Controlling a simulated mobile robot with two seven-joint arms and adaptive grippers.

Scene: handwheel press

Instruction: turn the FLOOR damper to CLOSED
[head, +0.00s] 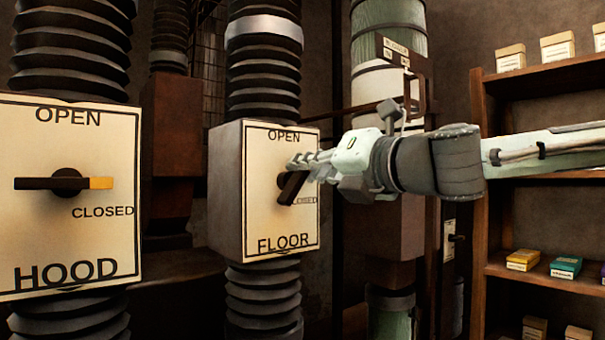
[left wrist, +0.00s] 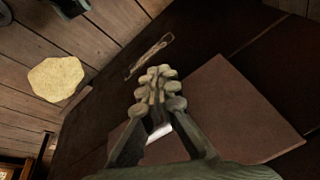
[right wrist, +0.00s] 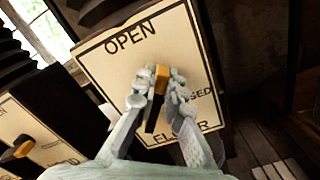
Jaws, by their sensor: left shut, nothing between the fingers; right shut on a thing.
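The FLOOR damper is a cream plate (head: 262,215) on a box, marked OPEN at the top, CLOSED at the right and FLOOR below. Its dark lever (head: 290,190) is tilted, with its tip up and right, between OPEN and CLOSED. My right gripper (head: 300,162) reaches in from the right and is shut on the lever. In the right wrist view, the lever's yellow tip (right wrist: 161,76) shows between the fingers, which partly cover the CLOSED and FLOOR lettering. My left gripper (left wrist: 155,88) is shut and empty, away from the damper; it is not in the head view.
The HOOD damper (head: 30,230) stands at the left, its lever level with the yellow end to the right. Ribbed ducts (head: 262,85) run above and below the boxes. A wooden shelf (head: 540,172) with small boxes stands at the right.

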